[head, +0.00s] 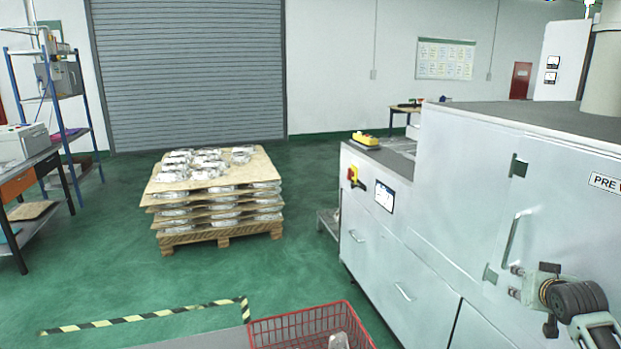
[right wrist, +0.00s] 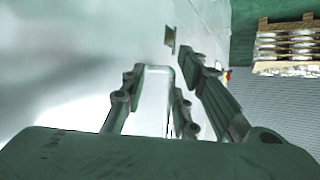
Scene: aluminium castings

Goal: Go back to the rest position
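My right gripper (head: 516,281) is at the lower right of the head view, in front of the white machine's door (head: 470,210). In the right wrist view its two fingers (right wrist: 170,85) are spread apart. A pale bar-shaped door handle (head: 511,238) stands just above the gripper in the head view. The handle also shows between the fingers in the right wrist view (right wrist: 157,69). I see no grip on it; whether a finger touches it I cannot tell. My left gripper is not in view.
A pallet stack (head: 219,230) of silvery castings on boards stands left of centre. A red wire basket (head: 285,327) with a casting is at the bottom. A workbench (head: 30,160) and blue shelf (head: 88,110) stand at the left.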

